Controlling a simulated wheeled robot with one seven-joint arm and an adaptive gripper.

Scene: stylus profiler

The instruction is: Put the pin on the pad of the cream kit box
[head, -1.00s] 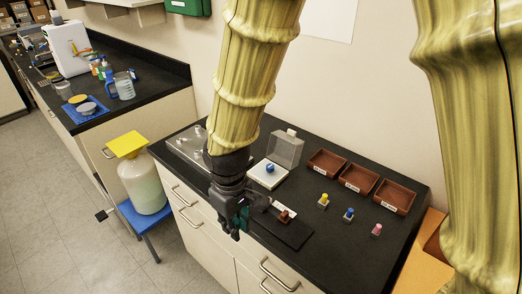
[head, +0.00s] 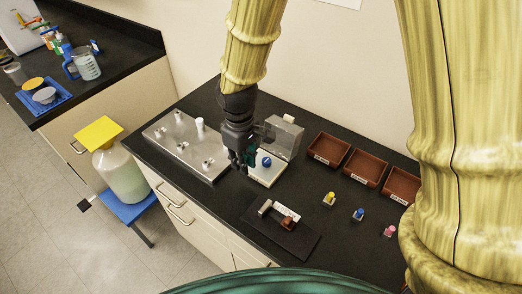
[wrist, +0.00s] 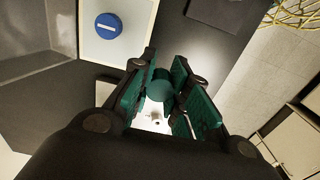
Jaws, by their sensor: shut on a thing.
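The cream kit box (head: 262,181) stands open on the black bench, its clear lid (head: 283,137) raised at the back. A blue round knob (head: 266,162) sits on its face; in the wrist view the knob (wrist: 108,25) has a white bar and the box's pale face (wrist: 112,52) is at upper left. My gripper (head: 243,168) is just left of the box. In the wrist view its green-padded fingers (wrist: 166,98) are closed around a round teal thing (wrist: 160,84), which looks like the pin's end. The rest of it is hidden, and I cannot make out a separate pad.
A metal plate (head: 165,132) with several posts lies left of my gripper. A black mat (head: 290,243) with a small holder and brown knob lies in front. Three brown trays (head: 328,148) and yellow, blue and pink pegs (head: 358,214) are at right.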

